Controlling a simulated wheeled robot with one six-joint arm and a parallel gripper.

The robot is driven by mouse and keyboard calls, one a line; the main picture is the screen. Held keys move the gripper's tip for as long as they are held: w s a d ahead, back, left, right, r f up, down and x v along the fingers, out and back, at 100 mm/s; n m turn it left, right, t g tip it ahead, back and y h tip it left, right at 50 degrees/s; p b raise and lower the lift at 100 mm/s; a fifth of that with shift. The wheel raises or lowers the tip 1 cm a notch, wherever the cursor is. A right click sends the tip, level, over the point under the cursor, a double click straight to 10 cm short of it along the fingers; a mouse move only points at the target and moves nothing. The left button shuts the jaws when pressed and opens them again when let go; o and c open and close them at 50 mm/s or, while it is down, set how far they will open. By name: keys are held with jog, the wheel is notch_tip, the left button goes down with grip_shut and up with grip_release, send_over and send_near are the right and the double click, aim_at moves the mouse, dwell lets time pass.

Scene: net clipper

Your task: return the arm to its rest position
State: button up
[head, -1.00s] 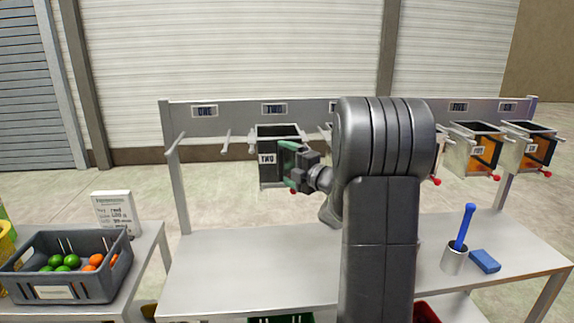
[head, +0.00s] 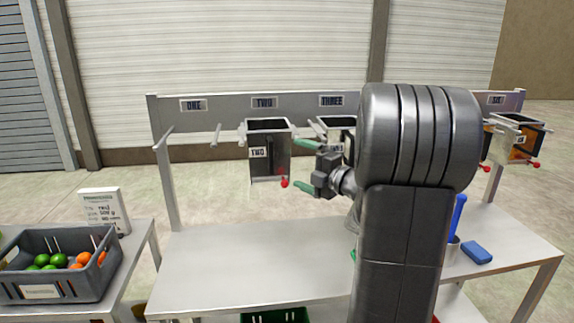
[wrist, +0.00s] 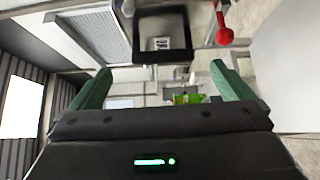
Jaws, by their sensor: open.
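My gripper (head: 305,166) is open and empty, with its green fingers spread apart and pointing left in the head view. It is raised above the bench, to the right of the hopper labelled TWO (head: 262,160) and in front of the one labelled THREE. In the wrist view my gripper (wrist: 162,92) has nothing between its fingers. A dark-rimmed hopper (wrist: 163,58) and a red knob (wrist: 224,34) are seen beyond the fingertips. My arm hides part of the hopper row and bench.
The metal bench (head: 240,265) has a clear left half. A blue-handled tool (head: 457,215) in a cup and a blue block (head: 476,252) stand at its right. A grey crate of fruit (head: 60,290) and a sign (head: 104,212) are on the left table.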

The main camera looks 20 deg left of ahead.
jog(key=shift+b+v, duration=0.3)
jog(key=shift+v, duration=1.9)
jog(key=p+x, duration=0.3)
jog(key=x, duration=1)
jog(key=shift+w+a, duration=0.15)
jog(key=shift+a, duration=0.2)
jog(key=shift+a+r+p, duration=0.1)
jog(key=shift+a+p, duration=0.05)
jog(key=shift+p, duration=0.15)
jog(key=shift+r, duration=0.1)
